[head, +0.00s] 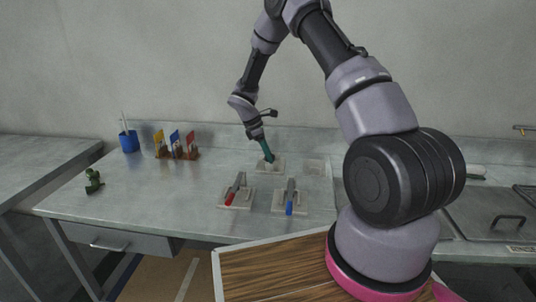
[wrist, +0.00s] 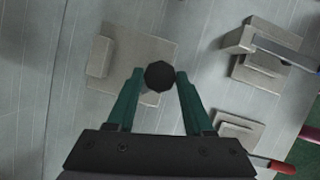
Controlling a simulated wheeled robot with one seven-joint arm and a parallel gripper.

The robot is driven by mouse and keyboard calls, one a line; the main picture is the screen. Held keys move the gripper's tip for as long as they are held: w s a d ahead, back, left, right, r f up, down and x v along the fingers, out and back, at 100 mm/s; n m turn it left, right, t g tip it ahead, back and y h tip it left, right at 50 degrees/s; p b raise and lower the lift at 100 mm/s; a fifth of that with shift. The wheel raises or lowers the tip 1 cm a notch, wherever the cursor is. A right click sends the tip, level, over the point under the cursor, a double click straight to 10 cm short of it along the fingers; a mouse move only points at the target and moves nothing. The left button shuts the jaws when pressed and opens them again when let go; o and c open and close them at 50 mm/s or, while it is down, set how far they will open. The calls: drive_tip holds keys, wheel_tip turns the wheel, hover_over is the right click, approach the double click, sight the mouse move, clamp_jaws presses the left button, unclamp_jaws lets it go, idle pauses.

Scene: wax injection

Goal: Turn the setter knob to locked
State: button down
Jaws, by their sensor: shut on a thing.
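The setter knob (wrist: 159,75) is a dark, many-sided knob seen from above in the wrist view. It stands over a pale square base plate (wrist: 115,60). My gripper (wrist: 160,76) has its two green fingers closed on the knob from either side. In the head view my gripper (head: 268,157) points down at the pale plate (head: 277,169) at the back of the bench. The knob is hard to make out there, and I see no mark telling its turn position.
Two pale fixtures stand nearer the front, one with a red-ended bar (head: 231,197) and one with a blue-ended bar (head: 289,205). The bench's left front is clear.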

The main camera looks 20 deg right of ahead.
drive_tip(key=m, duration=0.2)
drive_tip(key=m+g+y, duration=0.1)
drive_tip(key=m, duration=0.1)
drive_tip(key=m+g, duration=0.1)
drive_tip(key=m, duration=0.1)
drive_tip(key=shift+w+d, duration=0.1)
drive_tip(key=shift+w, duration=0.15)
drive_tip(key=m+y, duration=0.1)
drive_tip(key=m, duration=0.1)
drive_tip(key=m+g, duration=0.1)
drive_tip(key=m, duration=0.2)
drive_tip(key=shift+d+y, duration=0.1)
drive_tip(key=shift+y, duration=0.3)
drive_tip(key=shift+m, duration=0.3)
drive_tip(key=shift+c, duration=1.4)
unclamp_jaws()
drive_tip(key=v, duration=1)
drive_tip(key=shift+w+r, duration=0.35)
